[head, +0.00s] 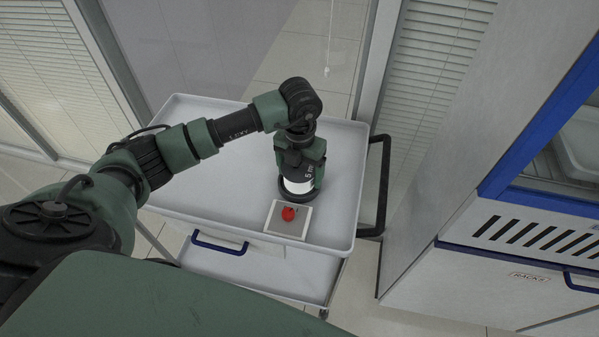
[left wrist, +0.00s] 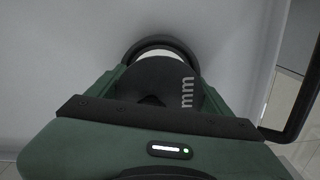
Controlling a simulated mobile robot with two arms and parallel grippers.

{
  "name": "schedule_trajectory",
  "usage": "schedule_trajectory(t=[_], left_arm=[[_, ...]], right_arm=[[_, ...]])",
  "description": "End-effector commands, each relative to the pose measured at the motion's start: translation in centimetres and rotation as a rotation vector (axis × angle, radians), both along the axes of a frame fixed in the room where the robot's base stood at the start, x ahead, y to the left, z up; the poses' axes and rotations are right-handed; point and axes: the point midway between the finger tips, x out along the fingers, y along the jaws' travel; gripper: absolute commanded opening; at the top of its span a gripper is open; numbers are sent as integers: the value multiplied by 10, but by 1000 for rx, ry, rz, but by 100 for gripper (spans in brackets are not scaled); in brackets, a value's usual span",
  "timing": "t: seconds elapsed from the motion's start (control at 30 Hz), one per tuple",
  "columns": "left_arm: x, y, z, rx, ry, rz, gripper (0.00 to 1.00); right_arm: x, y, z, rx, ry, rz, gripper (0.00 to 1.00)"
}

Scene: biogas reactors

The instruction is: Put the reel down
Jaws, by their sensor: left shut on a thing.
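The reel (head: 299,187) has a black rim and a pale middle. It is under my left gripper (head: 300,168), near the right side of the grey cart top (head: 218,176). The gripper points down and is shut on the reel, hiding its upper part. I cannot tell whether the reel touches the cart top. In the left wrist view, the reel's black curved rim (left wrist: 161,41) shows beyond my gripper, which covers most of the rest. My right gripper is not in view.
A flat square plate with a red round piece (head: 288,214) lies on the cart just in front of the reel. The cart has a raised edge and a black handle (head: 376,185) at its right. Its left part is clear. A white cabinet (head: 480,245) stands at the right.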

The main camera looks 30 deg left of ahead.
Motion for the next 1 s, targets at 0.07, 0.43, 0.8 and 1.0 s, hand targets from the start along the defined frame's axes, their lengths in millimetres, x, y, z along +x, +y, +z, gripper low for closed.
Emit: schedule_trajectory(t=[0.07,0.43,0.8,1.0], left_arm=[[-8,0,-11,5,24,-4,91],[-7,-1,7,3,24,-5,100],[-4,-1,91,4,12,-4,100],[-5,-1,119,3,14,-3,100]], right_arm=[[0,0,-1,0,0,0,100],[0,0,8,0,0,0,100],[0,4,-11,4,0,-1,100],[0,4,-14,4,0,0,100]])
